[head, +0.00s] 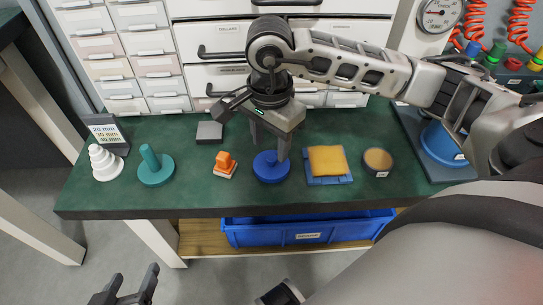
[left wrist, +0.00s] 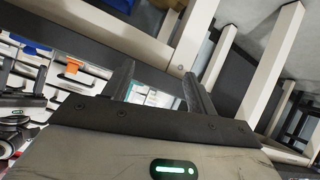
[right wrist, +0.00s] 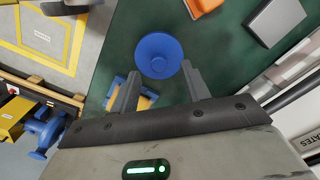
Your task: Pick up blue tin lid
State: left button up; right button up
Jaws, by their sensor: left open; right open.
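The blue tin lid (head: 270,167), a round disc with a raised knob, lies on the green bench top near the middle. It also shows in the right wrist view (right wrist: 159,56), just beyond the fingertips. My right gripper (head: 268,145) is open above the lid, pointing down, with one finger partly overlapping it in the head view. Nothing is between its fingers (right wrist: 158,77). My left gripper (head: 135,275) is open and empty, low in front of the bench; its fingers (left wrist: 158,75) point at the bench frame and floor.
An orange-handled block (head: 225,165) stands left of the lid, and a yellow sponge on a blue tray (head: 328,164) right of it. A round tin (head: 377,162), teal peg stand (head: 155,168) and white stepped cone (head: 103,163) stand farther out. Drawers (head: 230,75) rise behind.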

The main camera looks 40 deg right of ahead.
aim_at(271, 157)
notch_tip(271, 157, down, 4)
jog(key=shift+s+d+r+b, duration=0.1)
jog(key=shift+r+b, duration=0.1)
jog(key=shift+b, duration=0.1)
grip_shut()
jog(key=shift+r, duration=0.1)
